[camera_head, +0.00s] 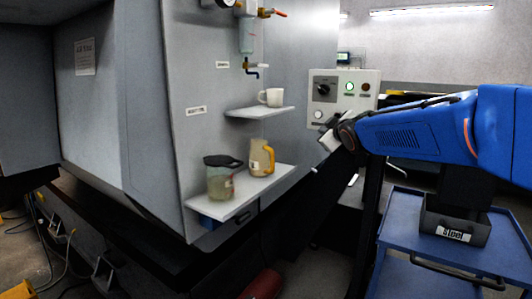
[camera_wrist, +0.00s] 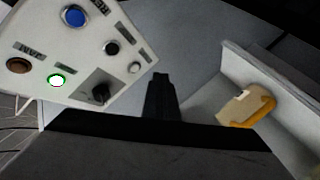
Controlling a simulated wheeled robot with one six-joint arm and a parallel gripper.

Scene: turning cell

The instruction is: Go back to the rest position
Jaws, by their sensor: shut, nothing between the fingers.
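My gripper (camera_head: 317,169) hangs at the end of my blue arm in the head view, to the right of the shelves and just below the control panel (camera_head: 343,87). Its fingertips show small and dark there. In the wrist view my gripper (camera_wrist: 161,84) shows as narrow dark fingers, close together and empty. The control panel also shows in the wrist view (camera_wrist: 88,42), at the upper left. It carries a black rotary knob (camera_wrist: 100,92), a lit green button (camera_wrist: 57,80) and a blue button (camera_wrist: 74,16). My gripper appears apart from the panel.
A lower shelf (camera_head: 236,206) holds a dark-lidded jug (camera_head: 221,182) and a yellow-handled jug (camera_head: 260,160). An upper shelf (camera_head: 250,113) holds a white mug (camera_head: 271,97). A blue cart (camera_head: 405,213) at right carries a dark bin (camera_head: 455,222) labelled "steel".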

